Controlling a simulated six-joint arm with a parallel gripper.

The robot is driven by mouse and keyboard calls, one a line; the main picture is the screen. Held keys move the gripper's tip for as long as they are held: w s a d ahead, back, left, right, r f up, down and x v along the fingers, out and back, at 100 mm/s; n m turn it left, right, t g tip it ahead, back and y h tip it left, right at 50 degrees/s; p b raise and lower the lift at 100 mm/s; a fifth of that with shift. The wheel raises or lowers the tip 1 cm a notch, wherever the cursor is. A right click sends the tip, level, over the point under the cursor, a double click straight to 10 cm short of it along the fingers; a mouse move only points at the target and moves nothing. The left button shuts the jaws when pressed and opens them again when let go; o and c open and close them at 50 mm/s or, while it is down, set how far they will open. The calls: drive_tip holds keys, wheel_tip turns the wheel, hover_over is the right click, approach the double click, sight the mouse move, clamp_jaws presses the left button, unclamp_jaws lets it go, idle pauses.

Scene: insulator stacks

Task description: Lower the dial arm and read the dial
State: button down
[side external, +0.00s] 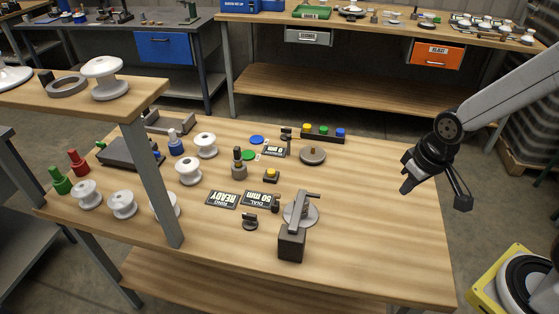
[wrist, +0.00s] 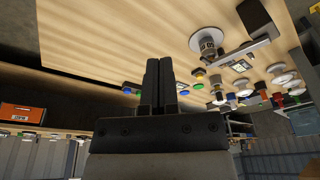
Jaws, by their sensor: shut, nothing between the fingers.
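The dial stand (side external: 291,244) is a dark block near the front middle of the table. Its grey dial arm (side external: 301,207) reaches from the block over a round grey plate (side external: 312,217); I cannot tell whether the arm touches anything. A black display (side external: 259,199) left of the stand reads "DIAL 50 mm". In the wrist view the stand (wrist: 254,17) and the round plate (wrist: 205,40) show at upper right. My gripper (side external: 405,187) is in the air over the table's right side, apart from the stand. In the wrist view its fingers (wrist: 158,72) are shut and empty.
A second display (side external: 222,199) reads "BIND READY". White insulators (side external: 189,171) and coloured pegs (side external: 78,161) stand at left. A button box (side external: 322,133) and a round weight-like disc (side external: 312,155) stand farther back. A raised shelf post (side external: 155,185) blocks some view. The table's right side is clear.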

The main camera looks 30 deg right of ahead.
drive_tip(key=c, duration=0.8)
unclamp_jaws()
drive_tip(key=shift+w+r, duration=0.1)
drive_tip(key=shift+c, duration=0.2)
drive_tip(key=shift+o, duration=0.9)
drive_tip(key=shift+w, duration=0.15)
drive_tip(key=w+a+f+n, duration=0.1)
drive_tip(key=w+a+n, duration=0.2)
drive_tip(key=w, duration=0.2)
drive_tip(key=w+a+f+n+g, duration=0.1)
drive_tip(key=w+a+f+n, duration=0.1)
drive_tip(key=w, duration=0.4)
drive_tip(key=w+a+f+n+g, duration=0.1)
drive_tip(key=w+a+n, duration=0.3)
drive_tip(key=w, duration=0.2)
drive_tip(key=shift+w+a+f, duration=0.2)
drive_tip(key=shift+a+f, duration=0.05)
drive_tip(key=shift+f, duration=0.15)
drive_tip(key=shift+f, duration=0.1)
drive_tip(key=shift+w+d+f, duration=0.1)
drive_tip(key=shift+f, duration=3.7)
clamp_jaws()
